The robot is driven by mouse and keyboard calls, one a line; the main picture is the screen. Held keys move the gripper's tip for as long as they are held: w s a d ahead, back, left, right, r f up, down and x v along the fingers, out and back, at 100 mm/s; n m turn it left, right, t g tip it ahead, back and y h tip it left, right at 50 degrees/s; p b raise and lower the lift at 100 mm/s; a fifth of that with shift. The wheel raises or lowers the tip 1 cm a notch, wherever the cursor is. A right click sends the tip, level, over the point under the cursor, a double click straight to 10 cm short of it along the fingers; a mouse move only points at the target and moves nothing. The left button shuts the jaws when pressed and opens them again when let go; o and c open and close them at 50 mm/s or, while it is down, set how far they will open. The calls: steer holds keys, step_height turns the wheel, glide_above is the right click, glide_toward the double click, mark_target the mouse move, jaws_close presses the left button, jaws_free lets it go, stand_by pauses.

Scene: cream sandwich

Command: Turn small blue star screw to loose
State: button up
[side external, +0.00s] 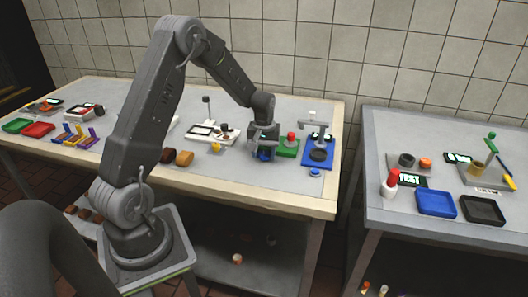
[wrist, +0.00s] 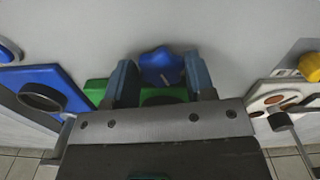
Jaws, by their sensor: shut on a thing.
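The small blue star screw (wrist: 160,66) is a blue star-shaped knob at the top middle of the wrist view. My gripper (wrist: 161,84) has one finger on each side of it and is shut on it. In the side view my gripper (side external: 263,150) points down over the table, beside the green base (side external: 288,149). A little of the blue screw (side external: 265,156) shows between the fingers there. Its underside and seat are hidden.
A green base with a red button (side external: 290,137) stands right of my gripper. Beyond it is a blue stand (side external: 310,163) with a grey upright. A white device (side external: 205,131) and a yellow knob (side external: 216,147) are to the left. Bare table lies in front.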

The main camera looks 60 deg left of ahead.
mark_target(264, 155)
steer(key=shift+n, duration=0.7)
steer(key=o, duration=0.9)
step_height(264, 155, up, 14)
steer(key=shift+f, duration=0.1)
steer(key=shift+c, duration=0.2)
